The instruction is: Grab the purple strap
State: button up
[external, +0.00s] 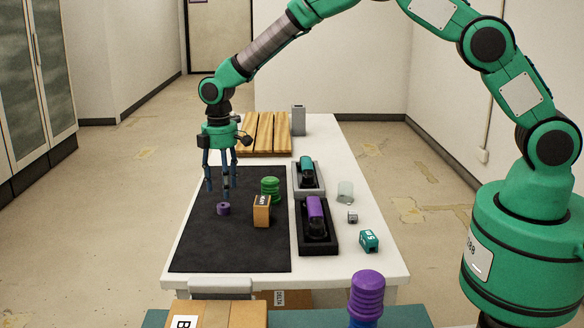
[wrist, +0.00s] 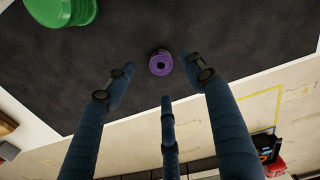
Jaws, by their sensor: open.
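The purple strap (external: 223,209) is a small rolled coil lying on the black mat (external: 205,245). In the wrist view the coiled strap (wrist: 160,63) sits on the dark mat (wrist: 215,25), beyond the fingertips and between the two outer fingers. My gripper (external: 220,190) is open and empty above the mat, with its blue fingers pointing down close to the strap. In the wrist view my gripper (wrist: 155,85) shows three spread fingers, apart from the strap.
A green ribbed object (external: 270,188) and a labelled tan box (external: 262,211) stand right of the strap. Black tray (external: 318,247) with a purple device (external: 315,210) and grey tray (external: 296,186) with a teal device (external: 307,170) stand further right. The mat's front is clear.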

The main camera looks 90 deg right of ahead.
aim_at(224, 205)
jog(key=shift+f, duration=0.35)
jog(key=shift+f, duration=0.1)
jog(key=shift+f+b, duration=0.8)
jog(key=shift+f, duration=1.7)
jog(key=c, duration=0.9)
